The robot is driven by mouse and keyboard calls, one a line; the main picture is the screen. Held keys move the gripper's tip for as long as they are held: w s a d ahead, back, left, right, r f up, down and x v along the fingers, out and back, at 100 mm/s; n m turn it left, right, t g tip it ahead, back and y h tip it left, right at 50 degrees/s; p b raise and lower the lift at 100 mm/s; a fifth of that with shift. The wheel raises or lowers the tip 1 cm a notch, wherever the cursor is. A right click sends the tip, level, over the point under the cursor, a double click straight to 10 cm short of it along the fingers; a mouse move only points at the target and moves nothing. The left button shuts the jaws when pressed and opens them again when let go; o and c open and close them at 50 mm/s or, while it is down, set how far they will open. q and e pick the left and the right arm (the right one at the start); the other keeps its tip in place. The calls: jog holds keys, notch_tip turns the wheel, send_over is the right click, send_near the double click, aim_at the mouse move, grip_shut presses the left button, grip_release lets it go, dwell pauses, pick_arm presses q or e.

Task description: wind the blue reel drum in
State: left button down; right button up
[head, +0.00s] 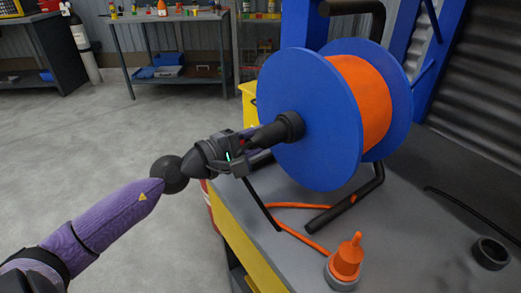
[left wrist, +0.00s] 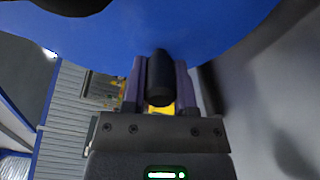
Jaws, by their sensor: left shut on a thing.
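The blue reel drum (head: 300,95) stands in a black tube frame (head: 375,185) on the bench at the right of the head view. Orange line (head: 360,98) is wound between its two blue flanges. A black hub (head: 290,127) sits at the middle of the near flange. My left gripper (head: 250,141) is beside this flange. In the left wrist view its fingers are shut on a black handle (left wrist: 160,78), with the blue flange (left wrist: 205,30) just beyond. The head view does not show the grip clearly. My right gripper is not in view.
Orange line (head: 295,231) trails over the grey bench top (head: 405,225). An orange cone-shaped piece (head: 347,258) stands in a grey ring at the front. A black ring (head: 491,253) lies at the right.

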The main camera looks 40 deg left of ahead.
pick_arm(q)
jog(key=shift+a+m, duration=0.15)
jog(key=shift+m, duration=0.15)
jog(key=shift+r, duration=0.15)
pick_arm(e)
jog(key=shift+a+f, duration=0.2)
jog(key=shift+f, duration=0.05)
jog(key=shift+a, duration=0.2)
pick_arm(q)
jog(key=shift+c, duration=2)
grip_release()
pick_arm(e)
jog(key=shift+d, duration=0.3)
